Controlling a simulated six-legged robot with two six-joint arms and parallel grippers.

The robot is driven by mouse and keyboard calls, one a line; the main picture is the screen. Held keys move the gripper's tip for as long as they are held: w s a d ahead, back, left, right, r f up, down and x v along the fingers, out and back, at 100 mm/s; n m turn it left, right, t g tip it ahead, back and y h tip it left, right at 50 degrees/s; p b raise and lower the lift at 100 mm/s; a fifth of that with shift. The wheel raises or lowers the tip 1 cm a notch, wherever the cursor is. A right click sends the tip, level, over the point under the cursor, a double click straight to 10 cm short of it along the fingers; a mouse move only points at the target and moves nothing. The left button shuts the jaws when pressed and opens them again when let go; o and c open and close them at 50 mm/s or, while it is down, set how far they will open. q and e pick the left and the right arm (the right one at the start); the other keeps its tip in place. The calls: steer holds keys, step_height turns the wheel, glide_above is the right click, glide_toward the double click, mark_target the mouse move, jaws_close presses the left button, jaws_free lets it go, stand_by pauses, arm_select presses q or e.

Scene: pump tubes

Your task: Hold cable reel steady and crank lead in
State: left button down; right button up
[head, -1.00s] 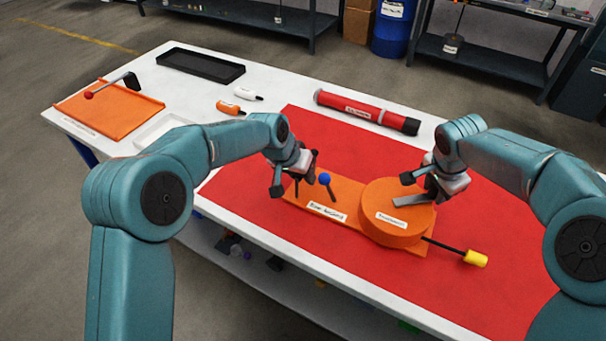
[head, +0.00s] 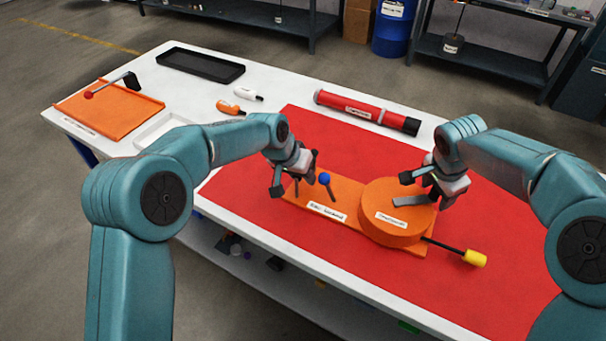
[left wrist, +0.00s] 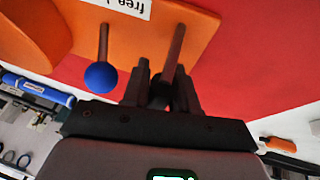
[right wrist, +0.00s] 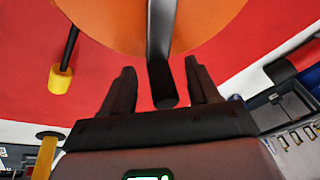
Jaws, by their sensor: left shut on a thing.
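The orange cable reel (head: 398,218) is a round drum on an orange base plate (head: 345,207) on the red mat. A flat grey crank arm (head: 411,200) lies across its top and ends in a dark knob (right wrist: 162,84). My left gripper (head: 297,180) is shut on a brown post (left wrist: 174,48) at the base's left end. A second post with a blue ball (head: 324,180) stands beside it. My right gripper (right wrist: 162,88) is open, with its fingers on either side of the knob and gaps showing. A dark lead (head: 443,246) with a yellow end (head: 475,258) leaves the reel.
A red tube (head: 366,112) with a black end lies behind the reel. A black tray (head: 200,66), a white marker and an orange marker (head: 230,107), and an orange board (head: 110,110) lie at the left.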

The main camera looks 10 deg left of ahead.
steer(key=shift+o, duration=0.4)
steer(key=shift+r, duration=0.1)
steer(key=shift+r, duration=0.15)
steer(key=shift+r, duration=0.3)
steer(key=v, duration=0.6)
steer(key=shift+r, duration=0.1)
